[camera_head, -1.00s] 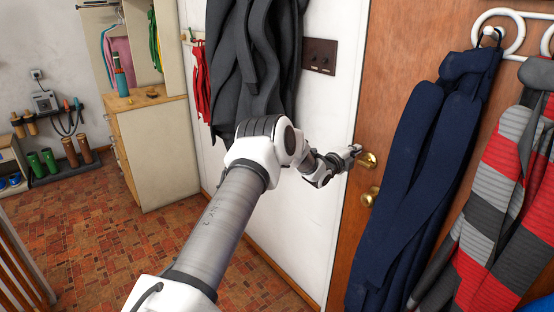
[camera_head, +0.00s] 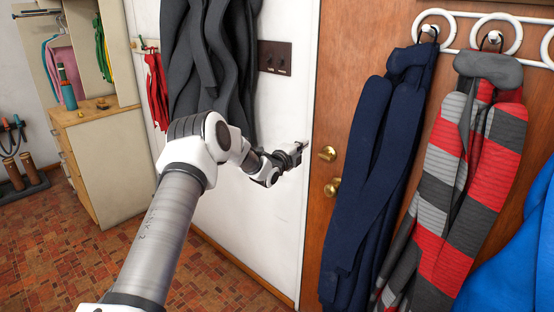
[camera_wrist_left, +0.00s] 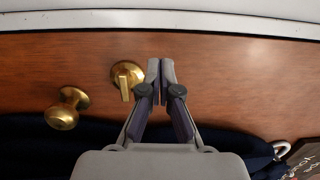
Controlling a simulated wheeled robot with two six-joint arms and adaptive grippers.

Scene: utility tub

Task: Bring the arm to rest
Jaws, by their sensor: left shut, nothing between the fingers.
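My left arm reaches forward from the bottom of the head view. My left gripper (camera_head: 301,146) is in front of the white wall beside the wooden door (camera_head: 316,205), left of the brass thumb-turn lock (camera_head: 327,154). In the left wrist view the gripper (camera_wrist_left: 161,64) is shut and empty, its fingertips together. There the thumb-turn (camera_wrist_left: 125,80) appears just left of the fingers, and the brass knob (camera_wrist_left: 65,108) lies further left. The gripper appears apart from the lock. My right gripper is not in view.
A dark blue garment (camera_head: 375,180) and a striped scarf (camera_head: 465,175) hang from a white hook rack (camera_head: 455,35) on the door. Grey garments (camera_head: 212,65) hang on the wall near my arm. A cabinet (camera_head: 105,165) stands at the left. The brick-patterned floor (camera_head: 60,250) is clear.

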